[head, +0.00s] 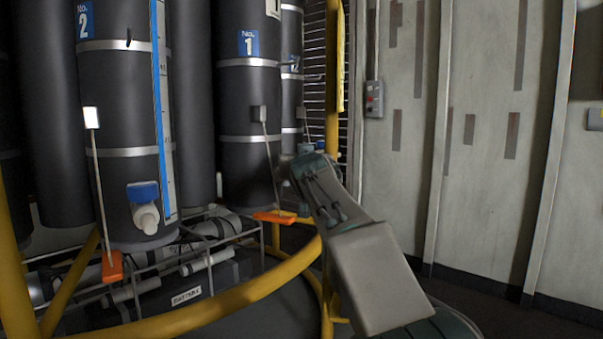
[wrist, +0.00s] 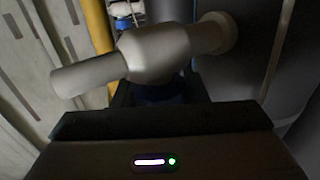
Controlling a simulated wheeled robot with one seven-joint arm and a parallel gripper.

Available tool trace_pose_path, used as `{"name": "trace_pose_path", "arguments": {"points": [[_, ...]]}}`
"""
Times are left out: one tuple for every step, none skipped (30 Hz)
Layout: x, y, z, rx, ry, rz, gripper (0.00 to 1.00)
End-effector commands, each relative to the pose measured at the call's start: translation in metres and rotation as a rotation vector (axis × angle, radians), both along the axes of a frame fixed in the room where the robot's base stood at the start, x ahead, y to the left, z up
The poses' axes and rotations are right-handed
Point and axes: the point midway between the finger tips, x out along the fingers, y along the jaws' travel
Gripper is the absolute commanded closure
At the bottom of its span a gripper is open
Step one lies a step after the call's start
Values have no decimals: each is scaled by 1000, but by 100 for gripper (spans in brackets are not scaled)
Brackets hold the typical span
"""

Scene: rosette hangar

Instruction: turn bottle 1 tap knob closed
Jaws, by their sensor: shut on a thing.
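Bottle 1 (head: 248,95) is a tall dark cylinder with metal bands and a blue No. 1 label (head: 248,43) in the head view. My gripper (head: 296,166) reaches its right side, where the gripper and wrist hide most of its tap. In the wrist view the pale metal tap body (wrist: 158,54) lies across the picture and joins the dark bottle on the right. The blue tap knob (wrist: 161,91) shows below it, between the dark fingers of my gripper (wrist: 160,100). My gripper is shut on this knob; the exact finger contact is dark.
Bottle 2 (head: 120,110) stands at left, with its own blue-knobbed tap (head: 144,205). A yellow rail (head: 225,301) curves in front of the bottles. A yellow post (head: 332,100) stands behind my gripper. Pale wall panels (head: 490,130) stand at right, with open floor before them.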

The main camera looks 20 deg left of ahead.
Motion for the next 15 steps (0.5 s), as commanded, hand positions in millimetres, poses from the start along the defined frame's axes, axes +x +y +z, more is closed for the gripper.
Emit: {"name": "trace_pose_path", "arguments": {"points": [[-1,4,-5,-3,-1,-10,84],[-2,4,-5,-2,-2,-20,84],[-1,3,-4,-2,-2,-34,84],[-1,3,-4,-2,-2,-43,84],[-1,3,-4,-3,-1,-53,84],[-1,2,-4,-2,-2,-67,84],[-1,2,-4,-1,-2,-77,84],[-1,2,-4,-2,-2,-87,84],[0,2,-4,-3,-1,-102,84],[0,1,-3,-2,-2,-112,84],[0,1,-3,-2,-2,-124,84],[0,1,-3,-2,-2,-139,84],[0,1,-3,-3,-3,-151,84],[0,0,-3,-3,-3,-164,84],[0,0,-2,-3,-3,-181,84]]}}
